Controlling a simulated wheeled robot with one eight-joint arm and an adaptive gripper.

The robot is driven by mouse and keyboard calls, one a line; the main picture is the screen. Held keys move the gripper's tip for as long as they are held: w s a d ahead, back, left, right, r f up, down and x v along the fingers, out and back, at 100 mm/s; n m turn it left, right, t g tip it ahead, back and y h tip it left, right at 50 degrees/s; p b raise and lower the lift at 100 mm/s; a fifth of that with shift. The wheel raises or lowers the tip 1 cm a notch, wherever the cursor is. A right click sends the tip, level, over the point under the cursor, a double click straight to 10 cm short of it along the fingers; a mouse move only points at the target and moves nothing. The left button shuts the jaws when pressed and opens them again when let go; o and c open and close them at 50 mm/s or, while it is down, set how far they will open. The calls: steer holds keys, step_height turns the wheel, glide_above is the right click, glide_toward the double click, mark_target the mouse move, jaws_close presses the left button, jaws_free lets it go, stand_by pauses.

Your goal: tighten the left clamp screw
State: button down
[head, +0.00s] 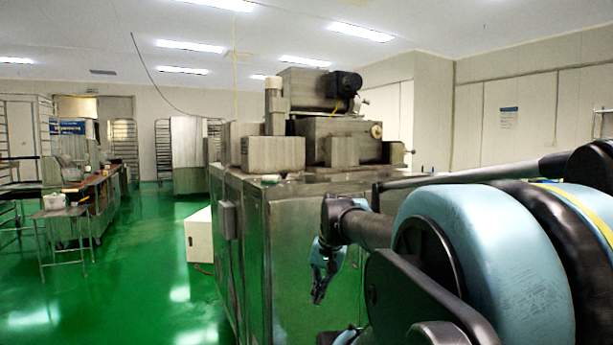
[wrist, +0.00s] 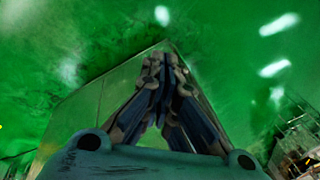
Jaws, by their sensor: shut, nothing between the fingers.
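The steel encrusting machine (head: 310,215) stands in the middle of the head view, with hoppers and a black motor (head: 343,84) on top. I cannot make out the left clamp screw in either view. My gripper (head: 318,298) points down in front of the machine's cabinet in the head view, apart from any screw I can see. In the wrist view my gripper (wrist: 158,62) has its fingertips together and holds nothing. Behind the fingers the wrist view shows a flat metal panel (wrist: 85,115) and green floor.
My own arm fills the right of the head view. A white box (head: 199,238) stands on the floor left of the machine. A small metal table (head: 62,225) and a long workbench (head: 105,185) are at the left. Open green floor (head: 150,270) lies between them and the machine.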

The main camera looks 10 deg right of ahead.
steer(key=w+r+m+y, duration=0.2)
steer(key=w+r+m, duration=0.5)
steer(key=r, duration=0.4)
steer(key=m+t+y, duration=0.4)
steer(key=m+y, duration=0.2)
steer(key=m, duration=0.7)
glide_toward(308, 182)
step_height(308, 182, up, 6)
steer(key=d, duration=0.2)
steer(key=x, duration=1.3)
steer(key=shift+s+d+f, duration=0.1)
steer(key=shift+s+f, duration=0.1)
steer(key=shift+f, duration=0.1)
steer(key=shift+d+h, duration=0.15)
steer(key=shift+h, duration=0.15)
